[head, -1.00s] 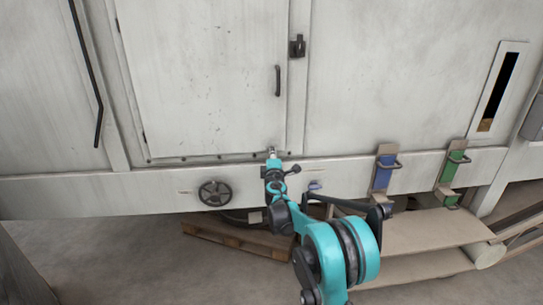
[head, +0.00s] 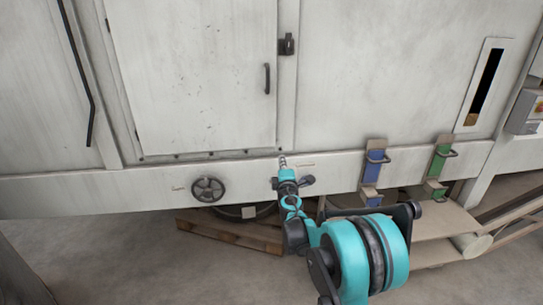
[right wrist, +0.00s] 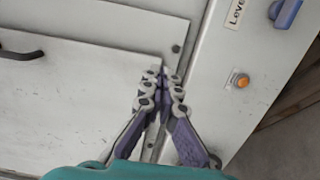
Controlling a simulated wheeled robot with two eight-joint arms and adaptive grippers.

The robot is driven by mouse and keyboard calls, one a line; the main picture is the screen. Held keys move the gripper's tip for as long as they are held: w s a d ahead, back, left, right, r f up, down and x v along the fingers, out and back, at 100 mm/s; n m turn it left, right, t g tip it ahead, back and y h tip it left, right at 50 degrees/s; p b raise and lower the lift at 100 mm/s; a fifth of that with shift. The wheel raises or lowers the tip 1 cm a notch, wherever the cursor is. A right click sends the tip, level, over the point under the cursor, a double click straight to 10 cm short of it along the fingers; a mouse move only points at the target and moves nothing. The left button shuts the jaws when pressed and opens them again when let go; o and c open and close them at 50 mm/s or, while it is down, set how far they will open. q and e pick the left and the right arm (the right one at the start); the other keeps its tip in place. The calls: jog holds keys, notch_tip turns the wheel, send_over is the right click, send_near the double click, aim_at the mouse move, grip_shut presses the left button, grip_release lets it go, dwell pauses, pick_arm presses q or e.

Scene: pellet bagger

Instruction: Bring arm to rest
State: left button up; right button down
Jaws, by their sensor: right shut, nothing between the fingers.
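My right gripper (head: 283,160) is in front of the lower rail of the white machine, just below the bottom edge of the closed door panel (head: 195,80). The right wrist view shows its two fingers (right wrist: 161,78) together at the tips, with nothing between them. My teal right arm comes up from the bottom of the head view. My left gripper is not in view.
A black handwheel (head: 208,190) is on the rail to the left. Wooden pallets (head: 235,235) lie below. An orange button (right wrist: 241,81) and a blue lever (right wrist: 287,13) show in the right wrist view.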

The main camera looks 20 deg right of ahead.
jog(key=s+r+m+g+h, duration=0.15)
jog(key=s+m, duration=0.35)
jog(key=s, duration=0.5)
jog(key=s+r+m+g+h, duration=0.1)
jog(key=s+r+m+g, duration=0.3)
jog(key=s, duration=0.6)
jog(key=s+a+f+m+g+y, duration=0.2)
jog(key=s+a+f, duration=0.5)
jog(key=s, duration=0.4)
jog(key=s+a+f+m+g+y, duration=0.3)
jog(key=s+a+f, duration=0.4)
jog(key=s, duration=0.5)
jog(key=shift+f+m+y, duration=0.45)
jog(key=shift+m+y, duration=0.05)
jog(key=shift+y, duration=0.55)
